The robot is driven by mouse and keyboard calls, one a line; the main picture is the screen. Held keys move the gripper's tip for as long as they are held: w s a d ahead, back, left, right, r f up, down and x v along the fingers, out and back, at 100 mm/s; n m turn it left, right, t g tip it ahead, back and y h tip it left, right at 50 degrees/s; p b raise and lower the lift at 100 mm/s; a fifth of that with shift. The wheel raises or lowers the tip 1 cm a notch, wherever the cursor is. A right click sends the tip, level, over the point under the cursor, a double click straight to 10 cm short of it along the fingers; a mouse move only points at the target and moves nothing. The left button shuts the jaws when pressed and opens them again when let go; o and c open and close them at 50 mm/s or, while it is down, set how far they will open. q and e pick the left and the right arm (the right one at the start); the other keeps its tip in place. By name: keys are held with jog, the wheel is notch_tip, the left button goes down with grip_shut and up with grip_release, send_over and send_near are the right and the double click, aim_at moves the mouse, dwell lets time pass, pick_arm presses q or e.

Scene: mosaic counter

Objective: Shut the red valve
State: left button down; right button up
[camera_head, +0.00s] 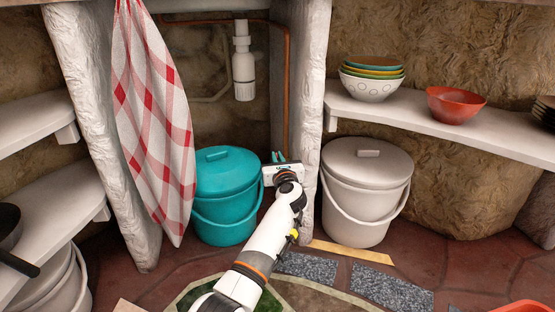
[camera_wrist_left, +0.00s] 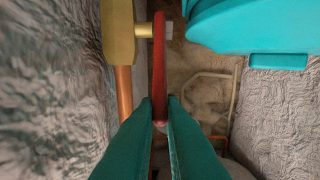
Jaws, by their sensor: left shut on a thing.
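The red valve (camera_wrist_left: 159,60) shows in the left wrist view as an upright red handle, seen edge-on. It sits beside a yellow fitting (camera_wrist_left: 117,30) on a copper pipe (camera_wrist_left: 123,90). My left gripper (camera_wrist_left: 160,110) has its two teal fingers closed on the near edge of the red valve, one on each side. In the head view my left gripper (camera_head: 278,157) reaches into the recess under the counter, between the teal bucket (camera_head: 225,182) and the white pillar. There the valve is hidden from sight. My right gripper is not in view.
The teal bucket also shows in the left wrist view (camera_wrist_left: 250,28), close to the valve. A rough white pillar (camera_head: 304,90) stands right of my gripper, with a white bucket (camera_head: 365,190) beyond it. A checked cloth (camera_head: 155,120) hangs at left. A white drain trap (camera_head: 243,70) hangs above.

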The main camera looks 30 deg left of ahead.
pick_arm(q)
jog(key=shift+f, duration=0.1)
jog(key=shift+s+d+f+t+y+b, duration=0.25)
jog(key=shift+s+f+t+y+b, duration=0.15)
jog(key=shift+f+t+y, duration=0.45)
jog(key=shift+s+d+f+t+y+b, duration=0.3)
jog(key=shift+f+t+y+b, duration=0.25)
jog(key=shift+t, duration=0.45)
jog(key=shift+s+d+f+t+y+b, duration=0.25)
jog(key=shift+s+f+t+y+b, duration=0.1)
jog(key=shift+f+t+y, duration=0.45)
jog(key=shift+f+t, duration=0.1)
jog(key=shift+t, duration=0.15)
jog(key=c, duration=1.5)
grip_release()
